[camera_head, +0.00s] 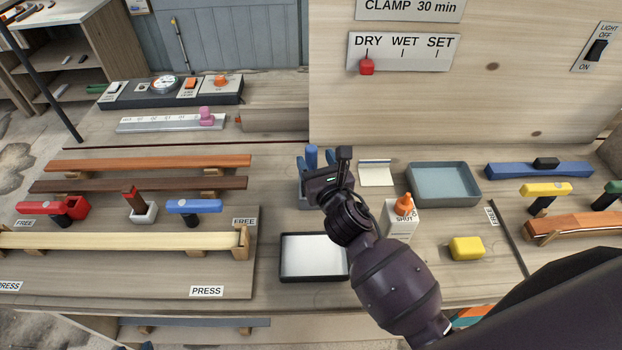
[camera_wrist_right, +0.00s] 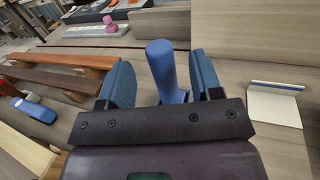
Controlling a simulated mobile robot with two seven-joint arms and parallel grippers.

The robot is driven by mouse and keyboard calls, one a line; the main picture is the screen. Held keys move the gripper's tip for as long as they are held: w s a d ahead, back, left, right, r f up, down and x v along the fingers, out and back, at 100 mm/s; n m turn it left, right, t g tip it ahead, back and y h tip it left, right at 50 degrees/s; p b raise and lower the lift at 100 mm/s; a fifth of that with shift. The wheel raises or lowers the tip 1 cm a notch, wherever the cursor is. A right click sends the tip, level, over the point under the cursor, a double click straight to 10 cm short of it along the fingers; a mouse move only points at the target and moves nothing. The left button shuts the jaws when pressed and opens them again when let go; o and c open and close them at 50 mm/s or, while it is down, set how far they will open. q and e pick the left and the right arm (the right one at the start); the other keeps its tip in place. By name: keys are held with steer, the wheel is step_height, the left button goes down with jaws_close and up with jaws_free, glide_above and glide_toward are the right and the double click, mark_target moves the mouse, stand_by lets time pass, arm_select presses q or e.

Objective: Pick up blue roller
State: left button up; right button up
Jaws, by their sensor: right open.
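The blue roller (camera_wrist_right: 164,70) shows its upright blue handle in the right wrist view, between my two blue-padded fingers. It also shows in the head view (camera_head: 312,157), just beyond my right gripper. Its lower end is hidden by the gripper body. My right gripper (camera_head: 316,162) is open, with a finger on each side of the handle; the right wrist view shows visible gaps (camera_wrist_right: 164,88) on both sides. My left gripper is not in view.
A white-lined tray (camera_head: 313,258) lies in front. A bottle with orange cap (camera_head: 403,206), a blue-grey bin (camera_head: 444,184) and a yellow sponge (camera_head: 466,248) stand right. Wooden strips (camera_head: 150,163) and clamps (camera_head: 195,206) lie left. An upright board (camera_head: 480,110) closes the back.

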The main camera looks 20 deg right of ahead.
mark_target(309, 147)
steer(key=shift+w, duration=0.25)
steer(key=w, duration=0.5)
steer(key=shift+a, duration=0.1)
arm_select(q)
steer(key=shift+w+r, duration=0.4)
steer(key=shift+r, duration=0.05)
arm_select(e)
steer(key=shift+s, duration=0.1)
steer(key=c, duration=1)
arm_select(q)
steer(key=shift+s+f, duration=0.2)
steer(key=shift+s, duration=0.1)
